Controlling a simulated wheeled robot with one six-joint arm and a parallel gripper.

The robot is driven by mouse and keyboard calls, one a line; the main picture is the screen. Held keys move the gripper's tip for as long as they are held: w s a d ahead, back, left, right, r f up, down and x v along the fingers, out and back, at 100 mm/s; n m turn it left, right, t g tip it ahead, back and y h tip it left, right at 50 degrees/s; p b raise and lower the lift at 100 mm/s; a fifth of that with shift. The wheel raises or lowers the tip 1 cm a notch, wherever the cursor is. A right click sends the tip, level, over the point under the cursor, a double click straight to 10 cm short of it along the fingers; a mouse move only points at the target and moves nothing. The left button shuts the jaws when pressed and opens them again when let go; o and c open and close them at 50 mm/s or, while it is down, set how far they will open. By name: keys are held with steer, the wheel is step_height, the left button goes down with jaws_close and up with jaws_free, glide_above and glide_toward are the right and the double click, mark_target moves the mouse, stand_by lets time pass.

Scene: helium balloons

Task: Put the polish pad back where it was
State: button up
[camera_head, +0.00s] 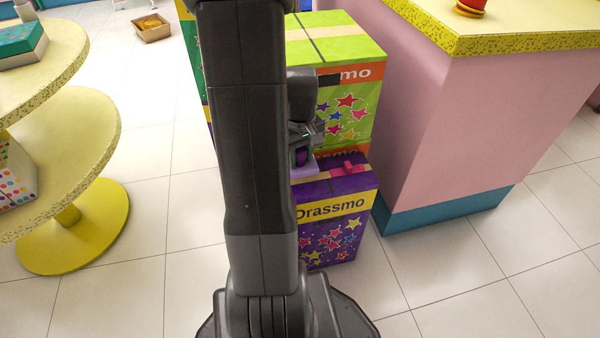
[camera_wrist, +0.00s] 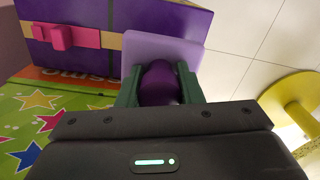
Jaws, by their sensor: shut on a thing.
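The polish pad has a dark purple knob and a flat lavender base (camera_wrist: 165,50). It shows in the wrist view and, small and partly hidden by my arm, in the head view (camera_head: 304,171). My gripper (camera_wrist: 160,88) is shut on the purple knob, with a green finger on either side. In the head view my gripper (camera_head: 302,150) is just above the top of a purple gift box (camera_head: 337,232), near its left side. I cannot tell whether the pad's base touches the box top.
A green gift box (camera_head: 348,117) stands behind the purple box, which has a pink bow (camera_head: 350,165). A pink counter (camera_head: 460,130) with a yellow top is on the right. A round tiered yellow stand (camera_head: 75,145) is at left.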

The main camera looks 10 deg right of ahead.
mark_target(300, 167)
steer(key=shift+f+b, duration=0.8)
steer(key=shift+f, duration=1.35)
steer(key=shift+f, duration=0.25)
steer(key=o, duration=0.9)
steer(key=shift+o, duration=0.2)
steer(key=shift+r, duration=0.15)
step_height(300, 167, up, 12)
steer(key=p, duration=0.4)
steer(key=shift+r, duration=0.1)
